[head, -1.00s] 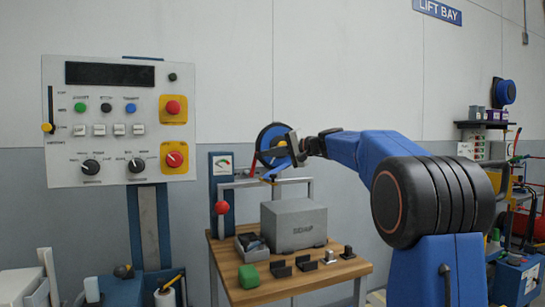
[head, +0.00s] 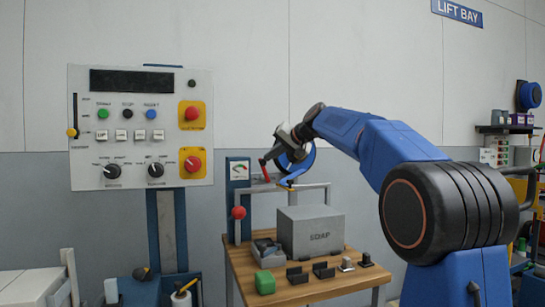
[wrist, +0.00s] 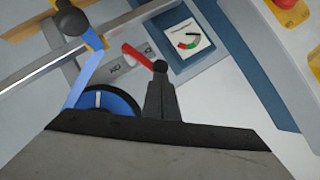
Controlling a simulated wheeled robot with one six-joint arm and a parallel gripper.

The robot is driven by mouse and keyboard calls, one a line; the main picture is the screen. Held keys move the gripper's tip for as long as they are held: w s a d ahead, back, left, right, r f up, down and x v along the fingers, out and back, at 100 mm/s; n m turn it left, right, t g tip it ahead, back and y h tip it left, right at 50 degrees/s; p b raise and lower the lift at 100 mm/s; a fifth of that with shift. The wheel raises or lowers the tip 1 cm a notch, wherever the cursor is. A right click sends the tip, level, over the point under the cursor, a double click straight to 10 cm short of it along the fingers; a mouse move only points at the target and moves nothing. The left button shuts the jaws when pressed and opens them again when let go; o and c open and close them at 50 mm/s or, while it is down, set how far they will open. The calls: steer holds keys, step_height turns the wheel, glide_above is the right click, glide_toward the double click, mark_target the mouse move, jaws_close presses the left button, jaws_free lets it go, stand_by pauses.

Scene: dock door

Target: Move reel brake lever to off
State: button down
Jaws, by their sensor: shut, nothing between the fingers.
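The reel brake lever (wrist: 136,55) is a red bar with a black ball at its right end in the wrist view. It lies across a grey label plate (wrist: 112,72), whose lettering I cannot read surely. In the head view the red lever (head: 266,171) shows small, left of the blue reel (head: 297,158). My gripper (wrist: 162,88) is shut and empty; its dark fingers reach up to the black ball. I cannot tell whether they touch it. In the head view my gripper (head: 267,158) is at the lever, in front of the reel's left side.
A gauge panel (head: 238,170) stands left of the lever, with a metal rail (head: 318,187) below. A blue bar (wrist: 87,70) stands close to the left in the wrist view. The workbench (head: 250,280) carries a grey box (head: 310,232). A control panel (head: 140,130) is further left.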

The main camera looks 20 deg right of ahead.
steer(key=shift+r, duration=0.1)
steer(key=shift+r, duration=0.8)
steer(key=w+r+v, duration=0.1)
steer(key=r+v, duration=0.1)
steer(key=v, duration=1)
steer(key=shift+d+r, duration=0.25)
steer(key=shift+d, duration=0.2)
